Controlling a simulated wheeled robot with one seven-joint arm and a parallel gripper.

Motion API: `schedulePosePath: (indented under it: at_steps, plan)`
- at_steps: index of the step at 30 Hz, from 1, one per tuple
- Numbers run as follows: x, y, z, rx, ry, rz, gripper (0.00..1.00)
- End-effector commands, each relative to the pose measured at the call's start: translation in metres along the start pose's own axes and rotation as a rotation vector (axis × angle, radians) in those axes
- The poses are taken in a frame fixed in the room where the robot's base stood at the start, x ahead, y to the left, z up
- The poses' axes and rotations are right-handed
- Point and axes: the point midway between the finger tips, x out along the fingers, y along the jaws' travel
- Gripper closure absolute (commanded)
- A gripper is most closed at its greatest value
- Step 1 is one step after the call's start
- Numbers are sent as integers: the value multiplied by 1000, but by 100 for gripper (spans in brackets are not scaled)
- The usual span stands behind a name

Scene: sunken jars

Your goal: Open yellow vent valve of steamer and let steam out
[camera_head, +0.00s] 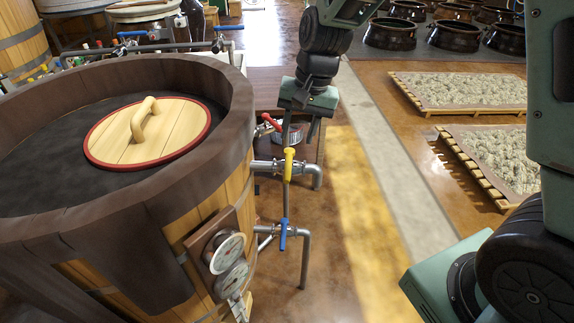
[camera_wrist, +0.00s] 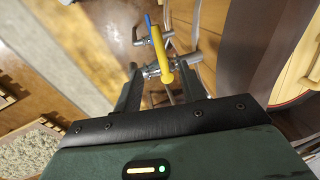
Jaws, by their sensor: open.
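The yellow vent valve handle (camera_head: 289,163) is on a metal side pipe (camera_head: 268,167) of the wooden steamer (camera_head: 168,215), and it stands roughly upright in the head view. My gripper (camera_head: 298,138) is above the handle, pointing down. In the wrist view the yellow handle (camera_wrist: 160,50) shows between my open fingers (camera_wrist: 159,70), with a gap on each side. I cannot tell whether either finger touches it. The round wooden lid (camera_head: 112,135) with a red rim lies on top of the steamer. No steam is visible.
A blue-handled valve (camera_head: 283,235) is on a lower pipe, and a red handle (camera_head: 271,122) is behind my gripper. Gauges (camera_head: 228,252) are on the steamer's front. Pallets of pale material (camera_head: 462,91) and dark jars (camera_head: 390,33) stand right. The floor between is clear.

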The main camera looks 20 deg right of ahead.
Motion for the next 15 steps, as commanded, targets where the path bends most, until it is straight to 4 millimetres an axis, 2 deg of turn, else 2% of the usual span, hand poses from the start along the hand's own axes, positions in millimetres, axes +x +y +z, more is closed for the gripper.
schedulePosePath:
  at_steps: [1,9,15]
  plan:
    - [13,1,1,0,-4,3,59]
    - [67,0,1,-1,-4,2,59]
    - [93,0,0,0,-1,1,59]
